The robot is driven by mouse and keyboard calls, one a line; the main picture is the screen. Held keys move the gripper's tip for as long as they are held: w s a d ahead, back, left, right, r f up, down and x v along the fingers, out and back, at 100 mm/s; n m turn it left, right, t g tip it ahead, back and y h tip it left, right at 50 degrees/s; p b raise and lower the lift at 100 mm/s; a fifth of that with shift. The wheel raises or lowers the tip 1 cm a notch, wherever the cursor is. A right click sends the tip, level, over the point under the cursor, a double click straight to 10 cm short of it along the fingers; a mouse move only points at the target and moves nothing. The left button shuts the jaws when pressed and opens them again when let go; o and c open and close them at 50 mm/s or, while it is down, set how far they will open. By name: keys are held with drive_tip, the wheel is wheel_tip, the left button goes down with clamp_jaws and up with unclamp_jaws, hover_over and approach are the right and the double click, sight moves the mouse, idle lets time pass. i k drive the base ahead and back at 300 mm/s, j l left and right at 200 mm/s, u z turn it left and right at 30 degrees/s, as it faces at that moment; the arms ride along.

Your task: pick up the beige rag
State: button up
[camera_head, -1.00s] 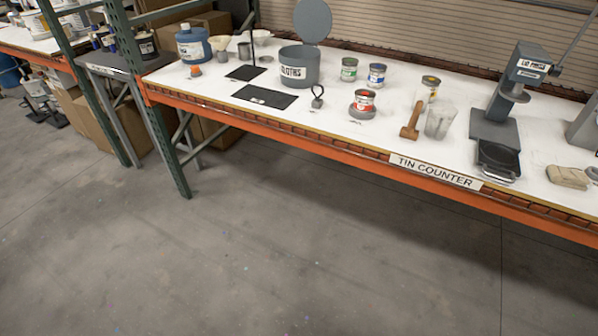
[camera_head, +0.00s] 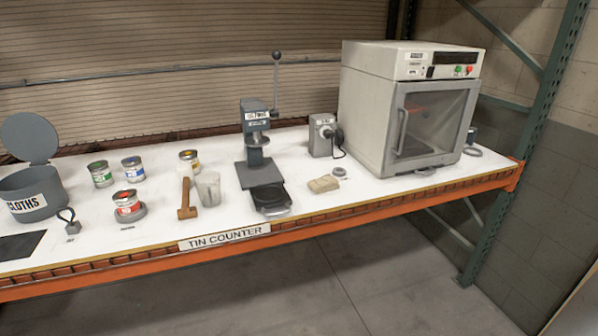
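The beige rag (camera_head: 323,184) lies folded on the white tin counter (camera_head: 225,228), close to its front edge. It sits to the right of the grey lid press (camera_head: 259,160) and just left of a small grey ring (camera_head: 339,172). Nothing covers the rag. My gripper is not in this view.
A large oven-like cabinet (camera_head: 376,125) with a glass door stands at the right of the counter. A small grey device (camera_head: 322,137) is behind the rag. A mallet (camera_head: 187,200), a clear cup (camera_head: 208,190), several tins and a cloths bin (camera_head: 30,195) are left. The floor in front is clear.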

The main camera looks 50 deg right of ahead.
sight(326, 184)
drive_tip(key=z, duration=1.05)
